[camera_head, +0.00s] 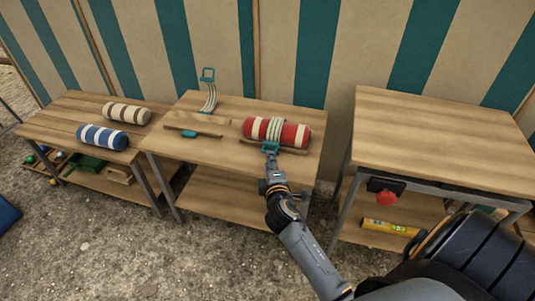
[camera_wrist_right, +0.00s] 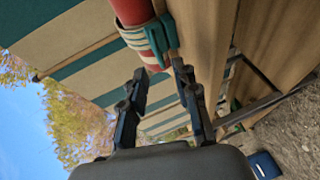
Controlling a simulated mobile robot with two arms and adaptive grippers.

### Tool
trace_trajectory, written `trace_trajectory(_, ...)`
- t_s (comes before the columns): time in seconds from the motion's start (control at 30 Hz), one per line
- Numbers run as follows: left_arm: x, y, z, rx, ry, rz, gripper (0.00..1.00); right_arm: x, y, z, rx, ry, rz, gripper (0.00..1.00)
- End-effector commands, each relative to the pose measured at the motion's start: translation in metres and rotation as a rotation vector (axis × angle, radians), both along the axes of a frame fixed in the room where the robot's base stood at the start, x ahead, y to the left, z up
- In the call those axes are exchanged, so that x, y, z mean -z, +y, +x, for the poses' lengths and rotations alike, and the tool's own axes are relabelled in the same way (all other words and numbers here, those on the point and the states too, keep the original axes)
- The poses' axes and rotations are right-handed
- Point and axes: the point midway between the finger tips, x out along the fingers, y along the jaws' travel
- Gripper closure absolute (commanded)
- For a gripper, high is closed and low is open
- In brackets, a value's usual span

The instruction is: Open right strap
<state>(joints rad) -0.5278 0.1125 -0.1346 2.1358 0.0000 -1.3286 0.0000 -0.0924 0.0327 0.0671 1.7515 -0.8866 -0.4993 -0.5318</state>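A red roll (camera_head: 291,133) with cream ends and stripes lies on the middle table. A cream-and-green strap (camera_head: 262,129) passes over it, with a teal buckle (camera_head: 270,147) at its front side. In the right wrist view the teal buckle (camera_wrist_right: 162,38) and strap (camera_wrist_right: 134,36) show just ahead of the fingers. My right gripper (camera_wrist_right: 159,72) is open, its two fingers apart with nothing between them. In the head view my right gripper (camera_head: 270,160) is just in front of the buckle; whether it touches cannot be told. My left gripper is not in view.
A second strap (camera_head: 210,98) stands up loose with its teal buckle at the middle table's back left, behind wooden pieces (camera_head: 195,123). Blue (camera_head: 102,136) and brown striped rolls (camera_head: 127,113) lie on the left table. The right table (camera_head: 440,135) has a bare top.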

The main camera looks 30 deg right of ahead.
Motion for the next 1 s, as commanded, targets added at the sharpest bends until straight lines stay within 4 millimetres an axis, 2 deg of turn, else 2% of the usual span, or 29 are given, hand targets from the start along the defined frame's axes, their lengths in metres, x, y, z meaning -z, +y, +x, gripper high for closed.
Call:
trace_trajectory(0.1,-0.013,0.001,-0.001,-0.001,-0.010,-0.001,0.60,0.006,-0.011,0.022,0.000,-0.002,-0.001,0.70)
trace_trajectory(0.3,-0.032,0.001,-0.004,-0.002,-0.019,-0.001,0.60,0.012,-0.023,0.046,0.000,0.000,0.000,0.70)
trace_trajectory(0.47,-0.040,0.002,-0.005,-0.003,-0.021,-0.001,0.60,0.013,-0.027,0.054,0.000,0.000,0.001,0.70)
trace_trajectory(0.73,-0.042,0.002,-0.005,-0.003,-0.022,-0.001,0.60,0.013,-0.028,0.055,0.000,0.000,0.001,0.70)
trace_trajectory(0.9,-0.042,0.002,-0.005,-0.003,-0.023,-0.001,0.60,0.013,-0.027,0.055,0.000,0.000,0.001,1.00)
trace_trajectory(1.0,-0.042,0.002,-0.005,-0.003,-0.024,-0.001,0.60,0.014,-0.027,0.055,0.000,0.000,0.001,1.00)
